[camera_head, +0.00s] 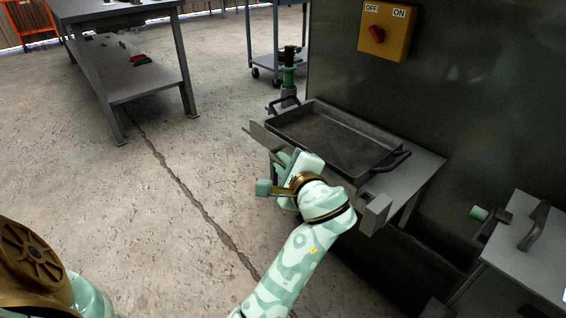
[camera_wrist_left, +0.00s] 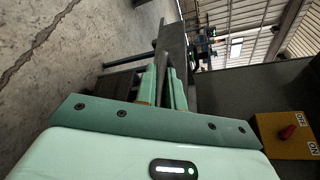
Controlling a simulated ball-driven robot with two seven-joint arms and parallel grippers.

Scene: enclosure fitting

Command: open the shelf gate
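The shelf gate (camera_head: 374,213) is a grey bar along the open front edge of the shelf, in front of a dark tray (camera_head: 335,136). My left gripper (camera_head: 286,166) is at the middle of this bar, and its fingertips are mostly hidden there in the head view. In the left wrist view, the mint fingers (camera_wrist_left: 166,88) are close together with the thin grey gate (camera_wrist_left: 172,42) between them. They look shut on it. My right gripper is in neither view.
The tray with raised handles fills most of the shelf top (camera_head: 420,168). A dark wall stands behind it, with a yellow switch box (camera_head: 386,30). A green-and-black object (camera_head: 289,75) stands at the shelf's far end. The floor left of the shelf is clear.

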